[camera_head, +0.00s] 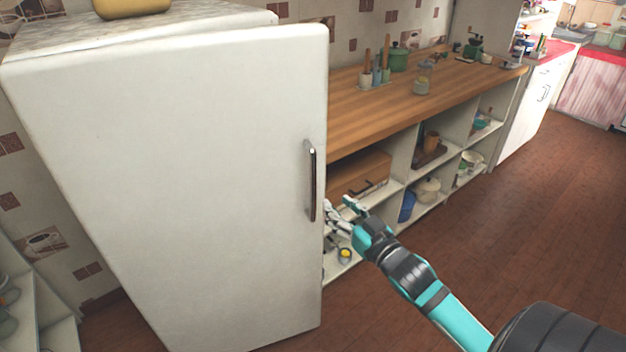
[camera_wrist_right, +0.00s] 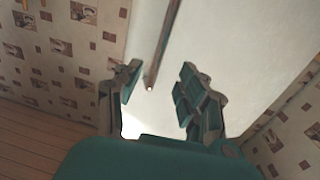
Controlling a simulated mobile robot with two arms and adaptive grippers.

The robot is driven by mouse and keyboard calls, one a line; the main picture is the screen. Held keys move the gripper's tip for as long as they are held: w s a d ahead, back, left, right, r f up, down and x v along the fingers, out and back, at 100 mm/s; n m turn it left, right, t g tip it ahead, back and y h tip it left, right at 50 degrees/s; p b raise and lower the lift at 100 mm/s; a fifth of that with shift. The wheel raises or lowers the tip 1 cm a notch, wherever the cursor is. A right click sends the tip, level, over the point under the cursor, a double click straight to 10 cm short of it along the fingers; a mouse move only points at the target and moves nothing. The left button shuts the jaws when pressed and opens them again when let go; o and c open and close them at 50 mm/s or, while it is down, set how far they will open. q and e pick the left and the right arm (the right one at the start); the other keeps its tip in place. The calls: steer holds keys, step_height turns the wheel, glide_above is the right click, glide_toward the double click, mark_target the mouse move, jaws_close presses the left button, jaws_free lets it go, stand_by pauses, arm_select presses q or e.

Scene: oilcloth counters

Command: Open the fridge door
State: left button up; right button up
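The white fridge (camera_head: 190,170) stands at the left in the head view with its door shut. Its vertical metal handle (camera_head: 312,180) is on the door's right side. My right gripper (camera_head: 338,208) is just right of the handle's lower end, with its fingers apart. In the right wrist view the handle (camera_wrist_right: 161,48) comes down from the top, and its end lies between the open fingers of the gripper (camera_wrist_right: 155,93). The white door (camera_wrist_right: 235,50) is behind it. The fingers do not appear closed on the handle. My left gripper is not in view.
A wooden counter (camera_head: 400,100) with open shelves runs right of the fridge, holding jars, pots and utensils. A yellow object (camera_head: 130,8) sits on top of the fridge. The brown floor (camera_head: 500,240) is clear at the right.

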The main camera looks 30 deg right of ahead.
mark_target(315, 184)
steer(key=w+p, duration=0.1)
steer(key=w, duration=1)
steer(key=shift+w+d, duration=0.15)
steer(key=shift+w, duration=0.1)
steer(key=shift+c, duration=0.5)
jaws_close()
